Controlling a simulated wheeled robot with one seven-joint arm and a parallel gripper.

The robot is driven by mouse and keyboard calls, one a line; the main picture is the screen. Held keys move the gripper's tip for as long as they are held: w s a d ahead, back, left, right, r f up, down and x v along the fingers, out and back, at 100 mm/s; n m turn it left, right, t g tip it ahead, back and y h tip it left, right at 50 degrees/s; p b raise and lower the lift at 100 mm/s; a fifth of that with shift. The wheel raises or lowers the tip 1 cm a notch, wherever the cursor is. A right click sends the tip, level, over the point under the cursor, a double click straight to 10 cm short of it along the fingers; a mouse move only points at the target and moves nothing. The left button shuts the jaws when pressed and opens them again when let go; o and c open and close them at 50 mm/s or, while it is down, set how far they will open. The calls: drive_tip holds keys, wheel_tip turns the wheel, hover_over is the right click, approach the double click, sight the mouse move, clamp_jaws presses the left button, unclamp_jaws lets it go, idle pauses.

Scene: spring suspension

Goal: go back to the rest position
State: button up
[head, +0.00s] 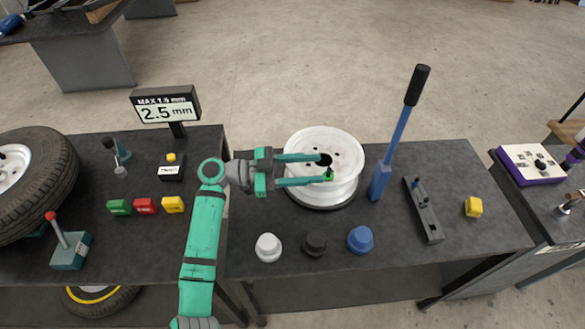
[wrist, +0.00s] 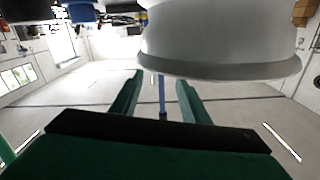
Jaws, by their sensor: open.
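My gripper (head: 329,169) is open, its two green fingers pointing right over the white wheel rim (head: 340,190) on the dark table. A pale round body (wrist: 215,40) fills the top of that view. My green arm reaches up from the bottom of the head view.
A blue lever with a black handle (head: 402,120) stands right of the rim. White (head: 268,247), black (head: 314,243) and blue (head: 360,239) knobs stand in front. A display reading 2.5 mm (head: 166,106) rises behind left. A tire (head: 50,175) is far left; a dark slotted block (head: 424,212) lies right.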

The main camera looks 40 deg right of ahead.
drive_tip(key=shift+w+a+r, duration=0.1)
drive_tip(key=shift+w+a, duration=0.2)
drive_tip(key=shift+a, duration=0.1)
